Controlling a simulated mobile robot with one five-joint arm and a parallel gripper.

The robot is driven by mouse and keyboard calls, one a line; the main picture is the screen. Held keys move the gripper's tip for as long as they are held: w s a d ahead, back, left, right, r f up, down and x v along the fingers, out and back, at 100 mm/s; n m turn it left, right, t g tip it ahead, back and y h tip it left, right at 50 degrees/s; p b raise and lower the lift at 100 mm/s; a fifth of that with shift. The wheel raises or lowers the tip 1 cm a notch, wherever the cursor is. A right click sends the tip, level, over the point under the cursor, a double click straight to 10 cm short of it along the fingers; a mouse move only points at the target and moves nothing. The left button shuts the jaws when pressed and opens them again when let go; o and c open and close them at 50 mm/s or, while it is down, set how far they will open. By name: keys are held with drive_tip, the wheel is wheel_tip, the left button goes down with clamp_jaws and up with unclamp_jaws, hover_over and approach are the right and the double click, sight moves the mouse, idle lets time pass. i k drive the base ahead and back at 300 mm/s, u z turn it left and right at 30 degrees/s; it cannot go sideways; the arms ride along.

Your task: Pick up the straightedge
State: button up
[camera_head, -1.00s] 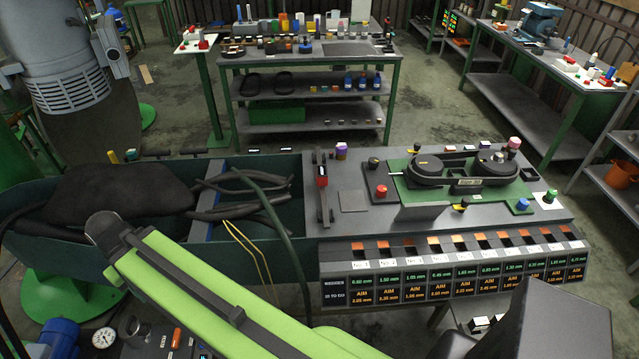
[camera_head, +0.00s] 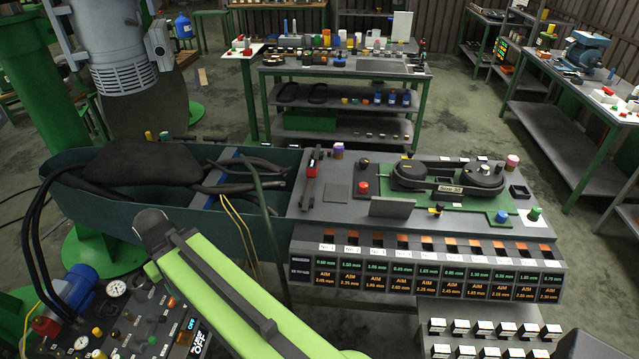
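I cannot pick out a straightedge for certain. A grey upright plate (camera_head: 392,207) stands at the front of the dark bench top (camera_head: 340,215). A long dark bar with a red block (camera_head: 311,170) lies at the left end of that bench. My green arm crosses the lower middle of the view and ends in a dark rounded cap, left of the bench and in front of the trough. No gripper fingers show, so my gripper is not in view.
A dark green trough (camera_head: 95,200) with black hoses and a dark cushion adjoins the bench's left end. A row of lit displays (camera_head: 425,278) lines the bench front. A control panel with a gauge (camera_head: 116,288) is at lower left. A loaded workbench (camera_head: 345,68) stands behind, across open floor.

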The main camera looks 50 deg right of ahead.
sight(313, 164)
drive_tip(key=z, duration=0.2)
drive_tip(key=i, duration=0.9)
drive_tip(key=u, duration=0.1)
